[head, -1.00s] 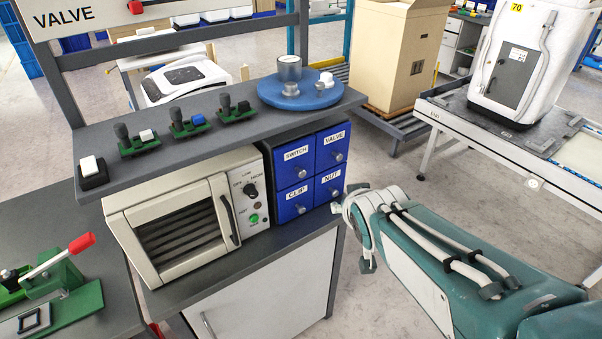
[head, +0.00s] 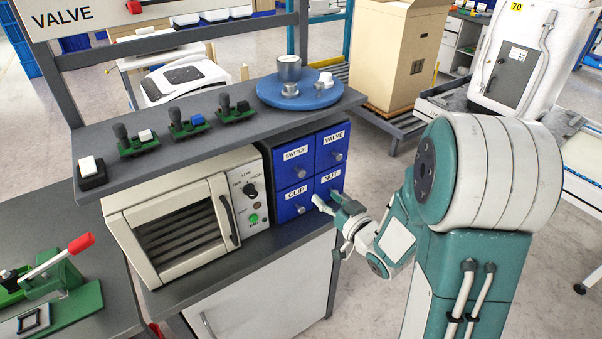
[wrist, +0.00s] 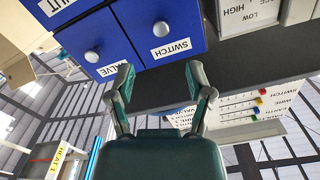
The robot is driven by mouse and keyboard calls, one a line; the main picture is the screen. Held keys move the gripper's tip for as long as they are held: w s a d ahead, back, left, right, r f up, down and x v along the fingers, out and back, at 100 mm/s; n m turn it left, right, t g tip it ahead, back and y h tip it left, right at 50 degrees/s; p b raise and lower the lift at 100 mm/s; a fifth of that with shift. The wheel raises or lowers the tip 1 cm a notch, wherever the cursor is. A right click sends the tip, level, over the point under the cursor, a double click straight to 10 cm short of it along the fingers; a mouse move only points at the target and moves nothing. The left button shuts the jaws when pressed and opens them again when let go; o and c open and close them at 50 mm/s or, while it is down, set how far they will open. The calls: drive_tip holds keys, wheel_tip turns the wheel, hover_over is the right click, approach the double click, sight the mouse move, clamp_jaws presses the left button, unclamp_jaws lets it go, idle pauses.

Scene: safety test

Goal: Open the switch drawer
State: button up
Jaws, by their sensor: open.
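The switch drawer (head: 284,166) is the top left drawer of a blue four-drawer cabinet, with a white label and a round metal knob (head: 300,172). Its face looks flush and shut. In the wrist view the scene is upside down; the switch drawer (wrist: 192,22) and its knob (wrist: 160,29) are ahead of the fingers. My gripper (head: 333,226) is open and empty, in front of the cabinet's lower right side, near the nut drawer. In the wrist view my gripper (wrist: 160,84) has its fingers spread, apart from the knob.
The valve drawer (head: 326,152), clip drawer (head: 284,209) and nut drawer (head: 322,184) are beside and below it. A shelf (head: 215,140) overhangs the cabinet, holding a blue disc (head: 330,98) with a metal cup. An oven (head: 180,225) stands left. Floor space lies right.

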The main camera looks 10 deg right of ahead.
sight(303, 175)
drive_tip(key=x, duration=1)
drive_tip(key=shift+w+a, duration=0.25)
drive_tip(key=shift+w, duration=0.1)
clamp_jaws()
